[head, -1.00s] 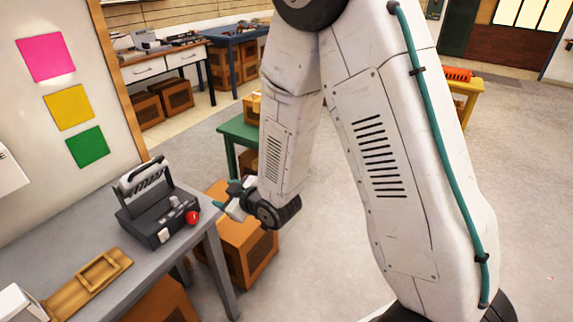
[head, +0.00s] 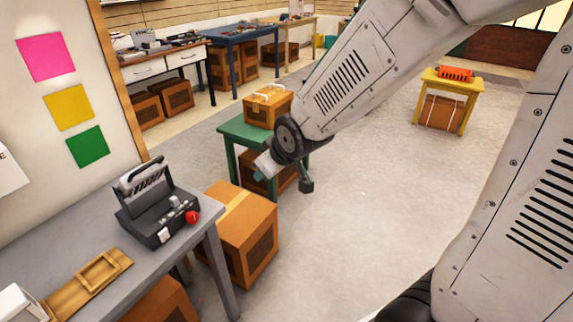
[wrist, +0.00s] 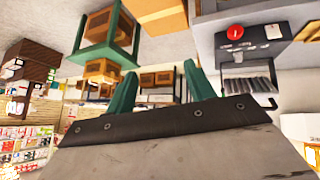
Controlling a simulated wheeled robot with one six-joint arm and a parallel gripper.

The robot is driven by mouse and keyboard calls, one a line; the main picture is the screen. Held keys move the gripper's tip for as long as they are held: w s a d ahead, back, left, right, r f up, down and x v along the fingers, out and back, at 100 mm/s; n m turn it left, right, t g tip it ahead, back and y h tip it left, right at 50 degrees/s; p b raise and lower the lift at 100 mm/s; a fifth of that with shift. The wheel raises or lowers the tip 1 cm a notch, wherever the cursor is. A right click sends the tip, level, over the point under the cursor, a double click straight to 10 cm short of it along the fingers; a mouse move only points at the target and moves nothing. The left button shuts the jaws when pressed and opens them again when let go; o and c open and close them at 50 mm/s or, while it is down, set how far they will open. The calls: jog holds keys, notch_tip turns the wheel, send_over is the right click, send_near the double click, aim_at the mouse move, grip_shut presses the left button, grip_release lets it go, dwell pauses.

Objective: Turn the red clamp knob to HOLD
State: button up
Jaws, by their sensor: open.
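The red clamp knob (head: 192,217) sits at the right end of a dark grey device (head: 150,232) on the grey bench. In the wrist view, which appears upside down, the red knob (wrist: 235,32) and the device (wrist: 262,50) are at the upper right. My gripper's two teal fingers (wrist: 160,70) are spread apart with nothing between them. In the head view my gripper hangs right of and beyond the bench, clear of the knob and near the green table. The knob's markings are too small to read.
The grey bench (head: 80,240) also holds a wooden tray (head: 85,290). A cardboard box (head: 240,235) stands on the floor beside the bench. A green table (head: 230,130) with a box on it is behind my gripper. Open floor lies to the right.

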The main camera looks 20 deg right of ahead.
jog(key=shift+m+g+h, duration=0.3)
jog(key=shift+m+g, duration=0.3)
jog(key=shift+g, duration=0.1)
jog(key=s+r, duration=0.1)
jog(key=s+d+r, duration=0.1)
jog(key=s, duration=0.1)
jog(key=s+d, duration=0.1)
jog(key=shift+s+r, duration=0.3)
jog(key=shift+r, duration=0.1)
